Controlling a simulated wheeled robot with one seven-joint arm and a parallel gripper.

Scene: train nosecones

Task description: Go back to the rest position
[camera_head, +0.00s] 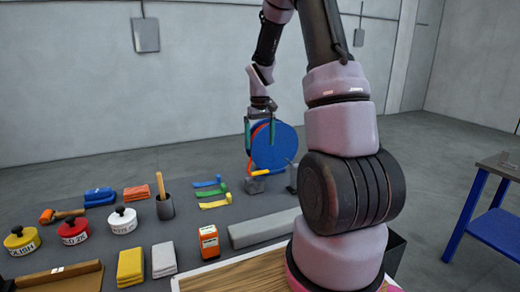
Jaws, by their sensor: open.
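My gripper (260,144) hangs from my arm, fingers pointing down, over the far part of the grey work surface (200,170). Its fingers are apart. They overlap a large blue disc (281,150) with an orange-red edge at its left; I cannot tell whether they touch it. The disc stands upright near a small grey block (255,185) and a yellow-orange piece (260,173). My own arm hides part of the area to the right of the disc.
A long grey bar (263,228) lies nearer. A blue-legged table (490,235) stands right.

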